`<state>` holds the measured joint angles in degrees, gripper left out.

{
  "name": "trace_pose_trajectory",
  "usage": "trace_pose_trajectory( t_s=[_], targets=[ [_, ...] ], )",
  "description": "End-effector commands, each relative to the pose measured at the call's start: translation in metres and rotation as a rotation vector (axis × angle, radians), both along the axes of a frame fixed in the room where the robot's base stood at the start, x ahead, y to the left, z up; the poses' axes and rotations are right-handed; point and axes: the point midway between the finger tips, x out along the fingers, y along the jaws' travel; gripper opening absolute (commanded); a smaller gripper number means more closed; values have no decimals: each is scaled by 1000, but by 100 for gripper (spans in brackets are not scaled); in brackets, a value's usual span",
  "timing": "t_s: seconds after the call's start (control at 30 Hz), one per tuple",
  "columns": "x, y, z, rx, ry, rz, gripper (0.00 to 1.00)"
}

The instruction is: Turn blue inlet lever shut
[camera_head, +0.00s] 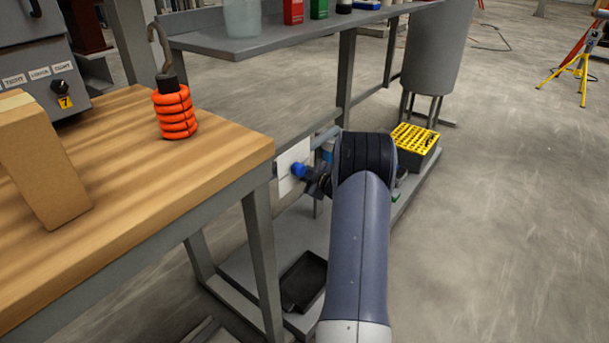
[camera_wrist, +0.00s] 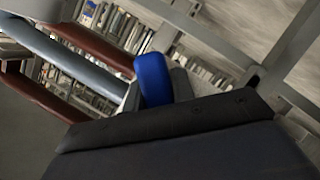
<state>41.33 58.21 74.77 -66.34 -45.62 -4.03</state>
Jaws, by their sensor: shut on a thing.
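The blue inlet lever (camera_head: 298,170) shows as a small blue end in front of a white panel, beyond the wooden bench's right end. My gripper (camera_head: 313,180) reaches it from the right and is shut on it. In the wrist view the blue lever (camera_wrist: 152,76) stands up between the grey fingers of my gripper (camera_wrist: 156,92), slightly tilted. The lever's lower part and its pivot are hidden by the fingers and the dark gripper body.
A wooden bench (camera_head: 150,215) with orange rings (camera_head: 173,112) and a cardboard box (camera_head: 40,160) is at left. A grey shelf (camera_head: 270,38) lies behind. A yellow-topped crate (camera_head: 415,142) sits right of my arm. A black tray (camera_head: 303,281) lies below.

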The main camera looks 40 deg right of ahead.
Motion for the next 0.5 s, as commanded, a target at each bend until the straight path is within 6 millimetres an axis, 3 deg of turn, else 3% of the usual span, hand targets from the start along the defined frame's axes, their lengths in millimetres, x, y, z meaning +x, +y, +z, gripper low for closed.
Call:
trace_pose_trajectory(
  t_s=[0.07, 0.1, 0.37, 0.5],
  targets=[
    [0, 0, 1, -5, 0, 1, 0],
    [0, 0, 1, -5, 0, 1, 24],
    [0, 0, 1, -3, 0, 1, 45],
    [0, 0, 1, -2, 0, 1, 45]
  ],
)
